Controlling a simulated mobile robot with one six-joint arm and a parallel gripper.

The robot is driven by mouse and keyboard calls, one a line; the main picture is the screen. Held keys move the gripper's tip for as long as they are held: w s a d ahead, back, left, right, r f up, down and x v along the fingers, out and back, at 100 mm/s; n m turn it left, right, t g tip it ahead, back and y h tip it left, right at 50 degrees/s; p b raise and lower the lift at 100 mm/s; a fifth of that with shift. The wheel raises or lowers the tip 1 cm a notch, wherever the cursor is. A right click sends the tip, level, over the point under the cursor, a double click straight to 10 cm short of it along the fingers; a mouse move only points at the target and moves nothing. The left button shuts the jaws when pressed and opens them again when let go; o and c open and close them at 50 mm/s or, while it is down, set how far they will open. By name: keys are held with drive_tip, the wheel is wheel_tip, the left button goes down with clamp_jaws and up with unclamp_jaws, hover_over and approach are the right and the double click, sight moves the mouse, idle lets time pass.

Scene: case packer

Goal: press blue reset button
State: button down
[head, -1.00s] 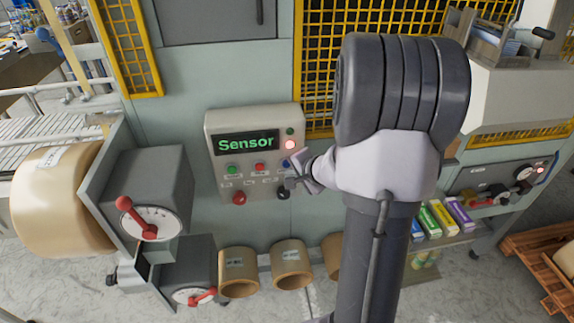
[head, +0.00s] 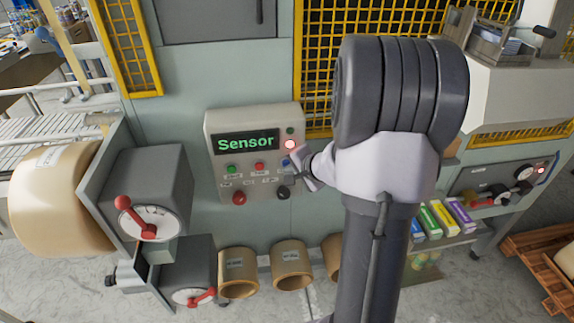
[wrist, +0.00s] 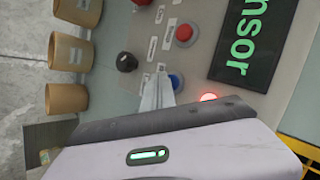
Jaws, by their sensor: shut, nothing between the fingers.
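The blue button (head: 286,162) is on the right side of the grey control panel (head: 213,128), below the lit red lamp. In the wrist view the blue button (wrist: 177,82) shows right beside my fingers, partly hidden by them. My gripper (head: 297,154) is shut and empty, with its fingertips close to the panel by the button. In the wrist view my gripper (wrist: 161,72) shows its pale fingers together, pointing at the panel. I cannot tell whether they touch it.
The panel also has a green button (head: 232,169), a red button (head: 259,167), a red knob (head: 239,198), a black knob (head: 283,192) and a "Sensor" display (head: 246,142). A grey box with a red lever (head: 138,218) stands left. Cardboard rolls (head: 291,265) sit below.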

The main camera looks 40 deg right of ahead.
drive_tip(key=shift+w+d, duration=0.25)
drive_tip(key=shift+w, duration=0.1)
idle(0.5)
drive_tip(key=shift+s+b, duration=0.1)
drive_tip(key=shift+b, duration=0.2)
drive_tip(key=shift+s+a+b, duration=0.45)
drive_tip(key=shift+s+b, duration=0.1)
drive_tip(key=shift+s, duration=0.05)
drive_tip(key=shift+s+a+b, duration=0.45)
drive_tip(key=shift+s, duration=0.25)
drive_tip(key=shift+s+a+b, duration=0.4)
drive_tip(key=shift+s, duration=0.35)
drive_tip(key=shift+s+a+b, duration=0.45)
drive_tip(key=shift+s, duration=0.25)
